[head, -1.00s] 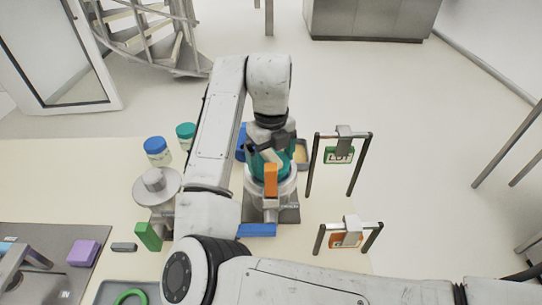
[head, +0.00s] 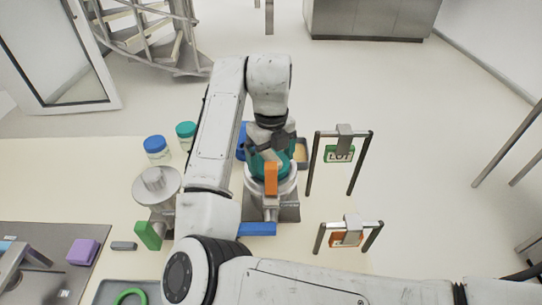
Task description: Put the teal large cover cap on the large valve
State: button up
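The teal large cover cap (head: 256,166) shows below my gripper (head: 268,155), at the top of the large valve (head: 283,188). My gripper points down and its fingers appear shut on the cap. My wrist and an orange handle (head: 271,179) in front hide much of the cap and of the fingers. The large valve is a pale round body on a grey base (head: 289,212). I cannot tell whether the cap is fully seated on it or slightly raised.
Two sign stands (head: 339,153) (head: 346,238) are close on the right. A blue bar (head: 257,229) lies in front.

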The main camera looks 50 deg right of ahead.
jog(key=shift+f, duration=0.2)
dwell(0.3)
jog(key=o, duration=0.6)
jog(key=shift+r+p, duration=2.35)
jog(key=shift+r, duration=0.9)
jog(key=shift+d, duration=0.15)
